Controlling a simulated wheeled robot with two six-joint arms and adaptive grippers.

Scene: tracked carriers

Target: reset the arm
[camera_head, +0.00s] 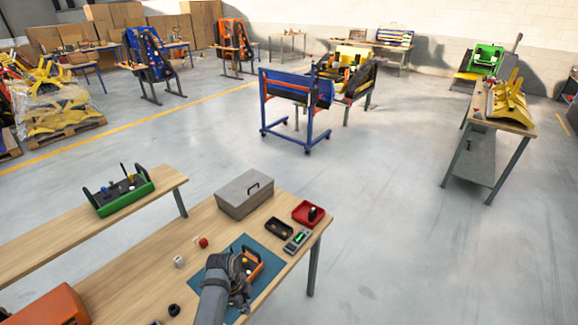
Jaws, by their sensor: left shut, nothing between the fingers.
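My left arm comes in from the bottom of the head view, and its gripper (240,302) is shut and empty. It is over the blue mat (272,248) on the wooden workbench (150,262). An orange carrier (254,271) with a dark handle stands on the mat, partly hidden behind my gripper. I cannot tell whether the gripper touches it. My right gripper is not in view.
A grey lidded box (243,200), a red tray (308,212), a black tray (279,227) and a small device with a green display (297,241) stand on the bench. A green carrier (124,192) stands on the left bench. Small loose parts lie left of the mat.

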